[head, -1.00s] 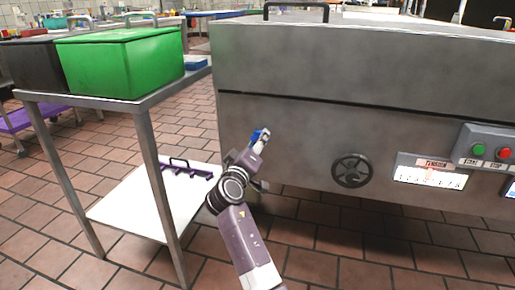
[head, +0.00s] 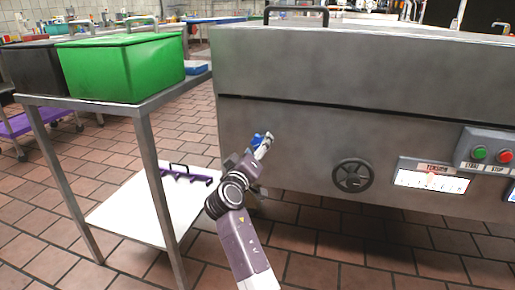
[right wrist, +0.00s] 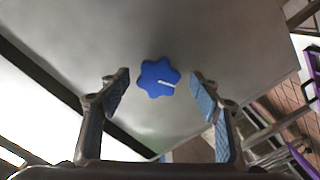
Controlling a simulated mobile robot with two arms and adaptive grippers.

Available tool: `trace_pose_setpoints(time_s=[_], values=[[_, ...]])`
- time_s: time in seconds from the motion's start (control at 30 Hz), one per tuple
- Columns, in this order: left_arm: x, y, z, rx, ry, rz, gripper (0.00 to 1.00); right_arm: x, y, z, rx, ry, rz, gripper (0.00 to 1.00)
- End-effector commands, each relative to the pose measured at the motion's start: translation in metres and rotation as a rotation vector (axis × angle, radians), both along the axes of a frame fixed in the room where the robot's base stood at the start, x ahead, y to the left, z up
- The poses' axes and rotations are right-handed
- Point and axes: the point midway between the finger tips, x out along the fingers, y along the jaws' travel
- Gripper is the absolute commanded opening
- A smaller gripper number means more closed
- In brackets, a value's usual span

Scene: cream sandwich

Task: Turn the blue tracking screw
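The blue tracking screw (right wrist: 159,78) is a lobed star-shaped knob with a white mark, on the grey metal wall of the machine. In the head view the blue screw (head: 257,141) shows at the left part of the machine's front, partly covered by my right gripper (head: 264,147). In the right wrist view my right gripper (right wrist: 158,84) is open, with one finger on each side of the knob and gaps between. The knob appears beyond the fingertips; I cannot tell the exact distance. My left gripper is not in view.
The machine (head: 300,135) has a black handwheel (head: 352,175) and a panel with green and red buttons (head: 490,154) to the right. A metal table (head: 150,103) with a green bin (head: 120,68) stands on the left. Tiled floor lies between.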

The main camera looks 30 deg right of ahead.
Motion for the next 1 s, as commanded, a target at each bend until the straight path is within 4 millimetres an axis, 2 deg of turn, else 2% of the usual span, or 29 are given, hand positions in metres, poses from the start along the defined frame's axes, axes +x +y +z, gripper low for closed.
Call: trace_pose_setpoints(time_s=[0.27,0.6,0.73,1.0], values=[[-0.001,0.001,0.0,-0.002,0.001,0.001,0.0,0.0,-0.001,0.01,-0.001,-0.005,-0.001,0.58],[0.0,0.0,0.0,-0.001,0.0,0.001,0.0,-0.001,-0.001,0.074,-0.001,-0.009,-0.003,0.58],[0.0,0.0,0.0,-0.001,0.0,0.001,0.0,0.0,0.0,0.091,-0.001,-0.005,-0.001,0.58],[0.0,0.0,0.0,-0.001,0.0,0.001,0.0,0.0,0.0,0.101,0.001,-0.001,0.0,0.58]])
